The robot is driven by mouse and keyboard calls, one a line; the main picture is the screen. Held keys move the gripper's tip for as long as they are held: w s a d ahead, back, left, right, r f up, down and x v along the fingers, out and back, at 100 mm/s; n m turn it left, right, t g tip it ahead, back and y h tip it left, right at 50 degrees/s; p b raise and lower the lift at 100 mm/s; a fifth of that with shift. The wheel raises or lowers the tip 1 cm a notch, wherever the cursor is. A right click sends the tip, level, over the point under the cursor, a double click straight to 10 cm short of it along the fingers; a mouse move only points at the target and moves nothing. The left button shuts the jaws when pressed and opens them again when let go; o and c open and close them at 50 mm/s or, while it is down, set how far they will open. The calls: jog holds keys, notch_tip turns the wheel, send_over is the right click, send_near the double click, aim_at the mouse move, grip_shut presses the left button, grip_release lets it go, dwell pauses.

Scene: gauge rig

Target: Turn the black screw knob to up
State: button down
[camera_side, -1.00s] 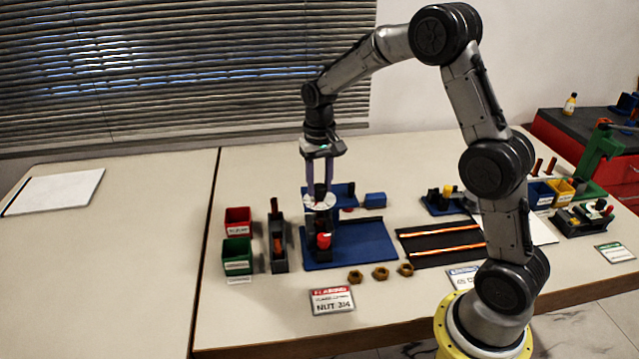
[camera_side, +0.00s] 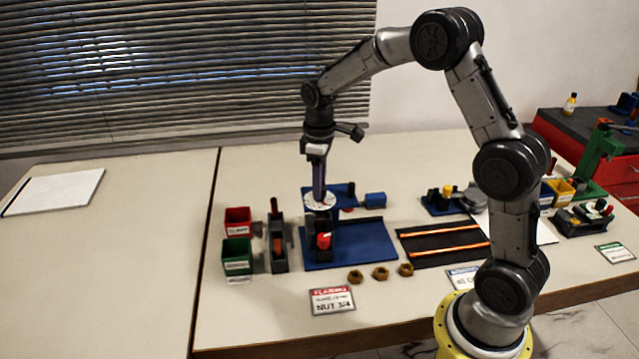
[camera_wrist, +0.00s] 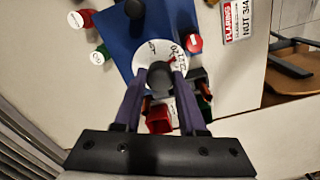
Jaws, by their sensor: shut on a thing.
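The black screw knob (camera_wrist: 160,77) sits at the middle of a white round dial (camera_wrist: 147,55) with small printed marks that I cannot read clearly. My gripper (camera_wrist: 160,74) is shut on the knob, one finger on each side, pointing down at it. In the side view my gripper (camera_side: 319,196) is directly over the white dial (camera_side: 320,204), and its fingers hide the knob. The dial is on the rig on a blue base plate (camera_side: 372,243). Which way the knob points cannot be told.
A red cap (camera_side: 323,240) stands in front of the dial. Red (camera_side: 237,217) and green (camera_side: 237,250) bins and a grey holder (camera_side: 278,245) stand at left. Several brass nuts (camera_side: 380,273) and a sign (camera_side: 331,301) lie in front. A black mat (camera_side: 440,250) lies at right.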

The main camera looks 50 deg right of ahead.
jog(key=n, duration=0.7)
jog(key=shift+r, duration=0.15)
jog(key=n, duration=0.6)
jog(key=shift+n, duration=0.4)
jog(key=shift+c, duration=2.4)
grip_release()
notch_tip(320, 180, up, 14)
